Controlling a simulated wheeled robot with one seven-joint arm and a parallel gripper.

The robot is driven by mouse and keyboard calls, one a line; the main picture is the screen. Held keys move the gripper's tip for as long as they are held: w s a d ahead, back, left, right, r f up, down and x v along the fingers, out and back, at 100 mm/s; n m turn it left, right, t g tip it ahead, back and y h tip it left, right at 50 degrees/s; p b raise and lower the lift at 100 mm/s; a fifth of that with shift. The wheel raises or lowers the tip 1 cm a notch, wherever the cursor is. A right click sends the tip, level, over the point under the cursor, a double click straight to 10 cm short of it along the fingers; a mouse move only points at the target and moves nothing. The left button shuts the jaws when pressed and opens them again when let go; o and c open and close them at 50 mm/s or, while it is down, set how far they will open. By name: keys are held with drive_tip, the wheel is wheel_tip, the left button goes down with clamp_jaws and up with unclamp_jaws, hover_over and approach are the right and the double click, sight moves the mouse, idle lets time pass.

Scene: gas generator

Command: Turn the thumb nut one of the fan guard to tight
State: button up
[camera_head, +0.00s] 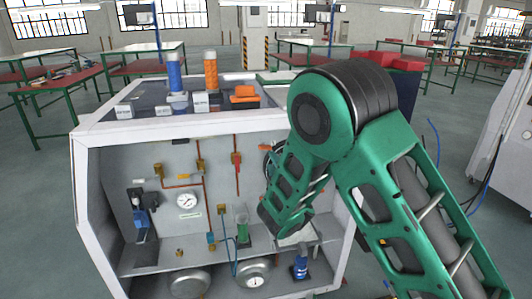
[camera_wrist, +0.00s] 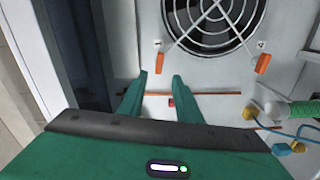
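The fan guard (camera_wrist: 213,18), a round wire grille over a dark opening, is at the top of the wrist view. Two orange tabs that look like its thumb nuts sit below it: a left one (camera_wrist: 159,62) and a right one (camera_wrist: 263,64). I cannot tell which is thumb nut one. My gripper (camera_wrist: 159,80) is open, its two green fingers pointing up towards the panel. The fingertips appear just below the left orange tab; nothing is visibly held. Contact cannot be judged. In the head view my arm hides the gripper and most of the guard.
An orange pipe (camera_wrist: 215,93) runs along the panel behind the fingers, with a small red part (camera_wrist: 171,102) between them. The white generator cabinet (camera_head: 88,190) holds gauges and valves. Grey floor (camera_head: 40,220) lies clear at left.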

sight(265, 149)
drive_tip(key=x, duration=1)
drive_tip(key=shift+w, duration=0.25)
clamp_jaws()
drive_tip(key=shift+a, duration=0.1)
drive_tip(key=shift+f, duration=0.1)
